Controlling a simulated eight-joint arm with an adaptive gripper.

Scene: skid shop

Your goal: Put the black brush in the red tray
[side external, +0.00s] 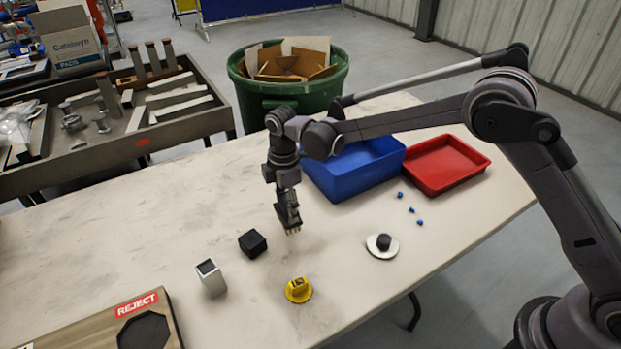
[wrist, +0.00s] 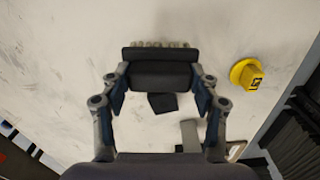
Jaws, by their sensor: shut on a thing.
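The black brush (wrist: 160,55), with pale bristles along one edge, is held crosswise between the two fingers of my gripper (wrist: 160,80) in the wrist view. In the side view my gripper (side external: 285,200) holds the brush (side external: 291,222) above the table, bristles pointing down; the fingers partly hide it. The red tray (side external: 440,168) lies at the back right of the table, right of my gripper, and looks empty. The tray is out of the wrist view.
A blue bin (side external: 350,178) stands between my gripper and the tray. Several small blue pieces (side external: 411,210) and a white disc with a black knob (side external: 382,245) lie in front. A black cube (side external: 252,243), grey box (side external: 211,278) and yellow knob (side external: 298,290) stand nearer.

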